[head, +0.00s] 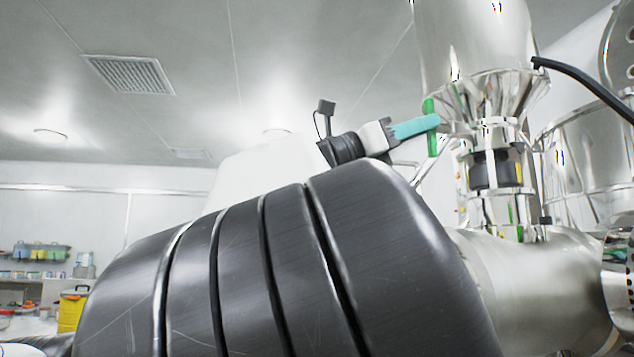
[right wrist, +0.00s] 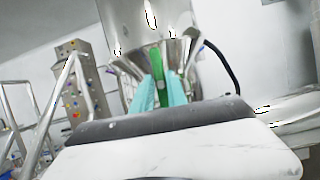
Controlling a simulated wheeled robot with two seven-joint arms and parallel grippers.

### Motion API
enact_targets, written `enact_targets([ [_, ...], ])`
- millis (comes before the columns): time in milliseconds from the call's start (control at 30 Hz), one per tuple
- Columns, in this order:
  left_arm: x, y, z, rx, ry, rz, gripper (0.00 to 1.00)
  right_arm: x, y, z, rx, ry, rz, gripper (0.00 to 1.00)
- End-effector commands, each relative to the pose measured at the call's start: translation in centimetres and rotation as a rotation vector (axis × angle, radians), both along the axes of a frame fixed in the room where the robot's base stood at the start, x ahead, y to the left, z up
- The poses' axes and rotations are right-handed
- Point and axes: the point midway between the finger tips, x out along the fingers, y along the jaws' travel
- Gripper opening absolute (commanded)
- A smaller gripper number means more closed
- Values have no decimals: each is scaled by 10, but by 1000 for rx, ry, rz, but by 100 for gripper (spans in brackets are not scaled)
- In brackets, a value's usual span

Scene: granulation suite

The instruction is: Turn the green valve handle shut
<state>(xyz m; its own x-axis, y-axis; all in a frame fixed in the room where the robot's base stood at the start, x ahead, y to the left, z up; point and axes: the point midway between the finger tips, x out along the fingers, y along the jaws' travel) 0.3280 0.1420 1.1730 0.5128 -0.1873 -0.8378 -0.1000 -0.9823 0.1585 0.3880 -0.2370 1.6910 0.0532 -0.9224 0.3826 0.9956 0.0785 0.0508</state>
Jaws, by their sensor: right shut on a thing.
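The green valve handle (head: 431,127) stands upright beside the steel valve neck under the hopper. My right gripper (head: 432,125) reaches it from the left with teal fingers, which are shut on the handle. In the right wrist view the green handle (right wrist: 159,66) shows between the two teal fingers of the right gripper (right wrist: 159,88). The handle's lower part is hidden behind the fingers and the gripper body there. My left gripper is not in view.
The steel hopper (head: 478,40) rises above the valve, and a large steel vessel (head: 530,285) lies below it. A black hose (head: 585,78) runs at the upper right. A yellow container (head: 71,310) and shelves stand far left. A control panel (right wrist: 78,75) stands left in the wrist view.

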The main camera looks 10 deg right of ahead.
Motion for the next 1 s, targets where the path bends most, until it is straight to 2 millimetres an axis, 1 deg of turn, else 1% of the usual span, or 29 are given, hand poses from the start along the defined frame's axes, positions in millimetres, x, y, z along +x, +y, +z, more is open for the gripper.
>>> enact_targets([
  [600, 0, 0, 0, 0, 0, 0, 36, 1, 0, 0, 32, -420, -2, 0],
  [800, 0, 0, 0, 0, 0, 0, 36, 1, 0, 0, 41, -513, -2, 0],
  [1000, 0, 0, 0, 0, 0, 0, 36, 1, 0, -1, 45, -558, 0, 0],
])
